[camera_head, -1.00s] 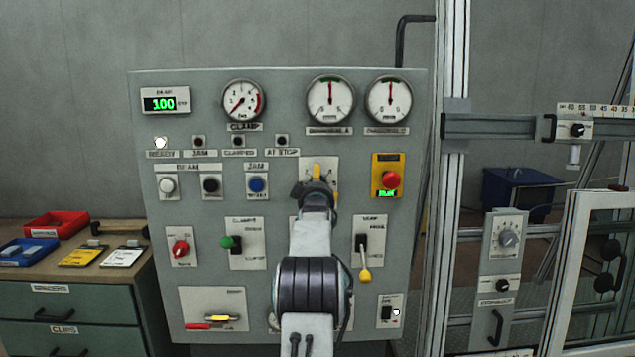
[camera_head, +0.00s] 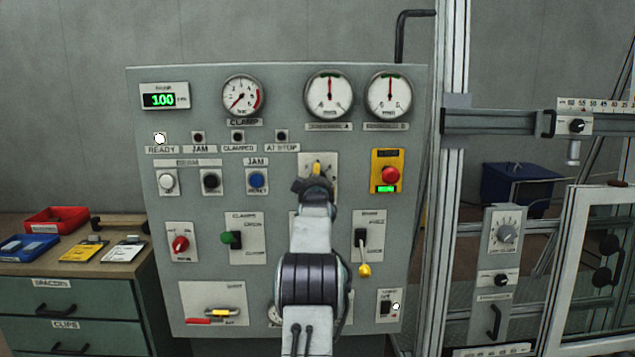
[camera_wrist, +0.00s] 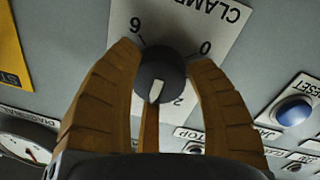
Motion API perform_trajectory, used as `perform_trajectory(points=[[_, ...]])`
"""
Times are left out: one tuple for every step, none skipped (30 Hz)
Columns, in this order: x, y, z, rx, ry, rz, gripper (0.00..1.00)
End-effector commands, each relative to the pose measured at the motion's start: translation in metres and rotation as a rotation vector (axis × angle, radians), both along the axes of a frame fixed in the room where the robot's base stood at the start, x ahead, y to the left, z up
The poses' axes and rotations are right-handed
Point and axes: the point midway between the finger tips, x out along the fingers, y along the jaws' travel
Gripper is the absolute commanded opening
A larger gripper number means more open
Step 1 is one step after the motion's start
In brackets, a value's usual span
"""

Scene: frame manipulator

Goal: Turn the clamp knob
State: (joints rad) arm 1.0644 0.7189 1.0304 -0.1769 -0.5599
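The clamp knob (camera_wrist: 160,76) is a round dark knob with a white pointer mark, on a light plate (camera_wrist: 195,22) labelled CLAMP with numbers around it. In the wrist view it sits between the brown fingers of my gripper (camera_wrist: 165,58), one on each side, with another finger part below. The side fingertips are at or very near its edge; I cannot tell whether they press on it. The pointer mark points down and slightly left in that view. In the head view my gripper (camera_head: 317,170) is at the plate's middle and hides the knob.
A blue reset button (camera_wrist: 295,112) is to the right in the wrist view. On the panel (camera_head: 270,210), a red button on a yellow box (camera_head: 388,172) and a yellow-tipped lever (camera_head: 364,270) are right of my arm. A green-tipped lever (camera_head: 230,238) is left.

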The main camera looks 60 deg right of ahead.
Motion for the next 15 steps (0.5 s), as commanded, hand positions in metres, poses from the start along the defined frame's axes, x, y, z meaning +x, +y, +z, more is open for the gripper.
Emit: perform_trajectory(points=[[0.0006,0.0004,0.0007,-0.001,-0.001,0.001,0.41],[0.0007,0.0005,0.0009,-0.001,-0.001,0.001,0.39],[0.0008,0.0005,0.0011,-0.002,-0.001,0.002,0.35],[0.0009,0.0006,0.0011,-0.002,-0.001,0.002,0.32],[0.001,0.0006,0.0013,-0.002,-0.001,0.002,0.3],[0.0011,0.0007,0.0015,-0.003,-0.002,0.002,0.26],[0.0011,0.0008,0.0016,-0.003,-0.002,0.002,0.23],[0.0012,0.0009,0.0018,-0.003,-0.002,0.002,0.21],[0.0014,0.001,0.0019,-0.004,-0.002,0.003,0.17],[0.0014,0.001,0.0021,-0.004,-0.002,0.002,0.15],[0.0015,0.0011,0.0022,-0.005,-0.003,0.002,0.15],[0.0016,0.0011,0.002,-0.007,0.001,0.002,0.15],[0.0017,0.0012,0.0014,-0.011,0.006,0.003,0.15],[0.0018,0.0012,0.0008,-0.019,0.016,0.003,0.15],[0.0019,0.0013,0.0,-0.032,0.034,0.003,0.15]])
